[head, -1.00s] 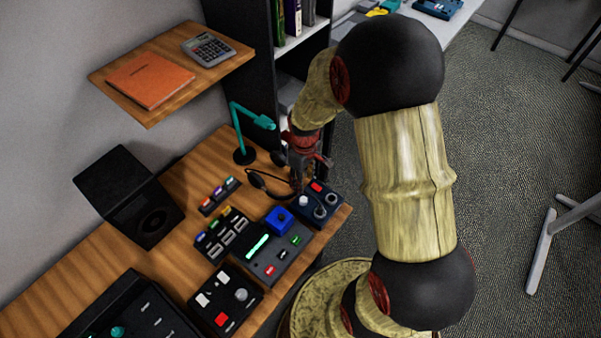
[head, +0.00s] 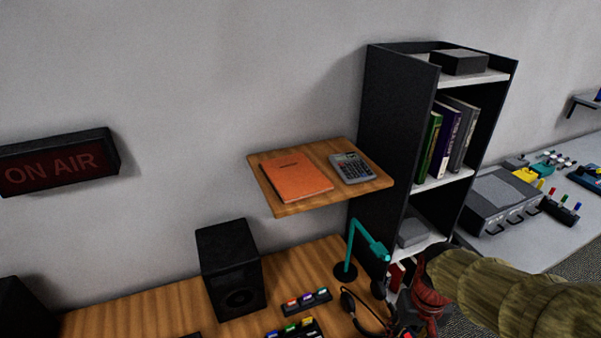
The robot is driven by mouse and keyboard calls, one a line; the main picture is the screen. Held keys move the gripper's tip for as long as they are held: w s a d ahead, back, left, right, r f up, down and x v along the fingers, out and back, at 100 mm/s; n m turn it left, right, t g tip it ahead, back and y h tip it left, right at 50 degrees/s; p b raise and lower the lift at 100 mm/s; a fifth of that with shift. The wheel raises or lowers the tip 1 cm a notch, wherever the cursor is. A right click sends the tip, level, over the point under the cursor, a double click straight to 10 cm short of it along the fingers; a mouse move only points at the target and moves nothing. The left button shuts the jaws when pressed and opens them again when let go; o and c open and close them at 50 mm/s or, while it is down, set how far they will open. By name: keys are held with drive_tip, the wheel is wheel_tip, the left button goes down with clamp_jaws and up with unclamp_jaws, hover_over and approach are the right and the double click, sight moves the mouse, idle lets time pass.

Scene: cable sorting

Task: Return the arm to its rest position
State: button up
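My gripper (head: 405,330) is at the bottom edge, over the right end of the wooden desk. Its fingertips are cut off or too dark to make out, so I cannot tell whether it is open or shut. A black cable (head: 358,308) loops just left of it; I cannot tell whether they touch.
A teal lamp (head: 366,243) stands close left of the gripper. A black bookshelf (head: 395,130) rises behind it. A wooden wall shelf (head: 290,208) holds an orange notebook (head: 296,176) and calculator (head: 351,167). A speaker (head: 231,270) and small connector strips (head: 306,300) are on the desk.

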drive_tip(key=s+a+r+t, duration=0.2)
drive_tip(key=r, duration=0.5)
drive_tip(key=s+a+r+t+b, duration=0.1)
drive_tip(key=s+a+r+t, duration=0.1)
drive_tip(key=r, duration=0.5)
drive_tip(key=shift+s+a+r+n+t, duration=0.3)
drive_tip(key=shift+s+a+n+t, duration=0.1)
drive_tip(key=shift+s+t, duration=0.35)
idle(0.4)
